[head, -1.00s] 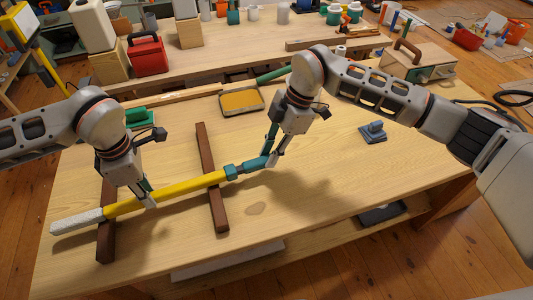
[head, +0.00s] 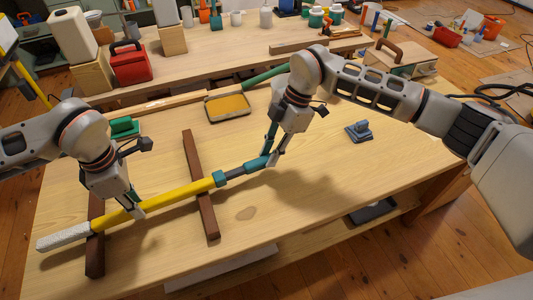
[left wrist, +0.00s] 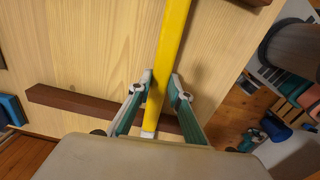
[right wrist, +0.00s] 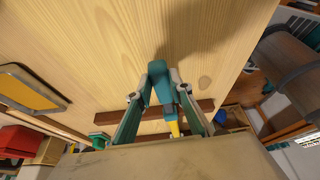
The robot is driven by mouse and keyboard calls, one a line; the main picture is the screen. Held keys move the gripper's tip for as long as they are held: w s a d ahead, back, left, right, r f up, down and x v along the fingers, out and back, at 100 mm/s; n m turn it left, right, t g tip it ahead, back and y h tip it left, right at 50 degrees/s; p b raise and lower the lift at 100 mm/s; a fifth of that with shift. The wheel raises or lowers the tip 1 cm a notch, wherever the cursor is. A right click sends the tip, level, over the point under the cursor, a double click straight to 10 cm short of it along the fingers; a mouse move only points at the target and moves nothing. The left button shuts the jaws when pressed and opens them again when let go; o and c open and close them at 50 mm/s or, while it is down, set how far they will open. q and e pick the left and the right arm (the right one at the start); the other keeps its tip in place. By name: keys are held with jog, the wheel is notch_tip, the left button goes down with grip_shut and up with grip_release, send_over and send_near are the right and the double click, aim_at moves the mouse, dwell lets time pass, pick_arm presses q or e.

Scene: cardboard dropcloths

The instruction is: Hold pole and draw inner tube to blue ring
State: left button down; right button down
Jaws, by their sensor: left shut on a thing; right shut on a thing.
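The pole lies across two dark wooden bars. Its yellow outer tube (head: 180,192) has a pale textured grip (head: 64,237) at the left end and a teal collar (head: 220,178) at the right. A dark length of inner tube (head: 235,172) shows beyond the collar, ending in a teal end piece (head: 256,163). My left gripper (head: 136,209) is shut on the yellow tube, which also runs between its fingers in the left wrist view (left wrist: 172,45). My right gripper (head: 271,158) is shut on the teal end piece, also visible in the right wrist view (right wrist: 162,80). I cannot make out a blue ring.
The wooden bars (head: 198,170) (head: 95,262) lie on the workbench (head: 320,200). A tray with a yellow inside (head: 228,107) lies behind, and a small grey-blue tool (head: 359,131) stands at the right. The bench is clear between that tool and the pole.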

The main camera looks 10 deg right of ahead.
jog(key=shift+w+d, duration=0.1)
jog(key=shift+d, duration=0.15)
jog(key=shift+w+d, duration=0.25)
jog(key=shift+d, duration=0.55)
jog(key=shift+w+d, duration=0.25)
jog(key=shift+d, duration=0.5)
jog(key=shift+w+d, duration=0.25)
jog(key=shift+d, duration=0.55)
jog(key=shift+w+d, duration=0.1)
jog(key=shift+d, duration=0.1)
jog(key=shift+w+d, duration=0.25)
jog(key=shift+d, duration=0.5)
jog(key=shift+w+d, duration=0.2)
jog(key=shift+d, duration=0.55)
jog(key=shift+w+d, duration=0.25)
jog(key=shift+d, duration=0.6)
jog(key=shift+w+d, duration=0.2)
jog(key=shift+d, duration=0.45)
jog(key=shift+w+d, duration=0.25)
jog(key=shift+d, duration=0.35)
jog(key=shift+w+d, duration=0.2)
jog(key=shift+d, duration=0.45)
jog(key=c, duration=1.2)
grip_release()
jog(key=shift+c, duration=0.2)
jog(key=shift+r, duration=0.1)
notch_tip(320, 180, up, 7)
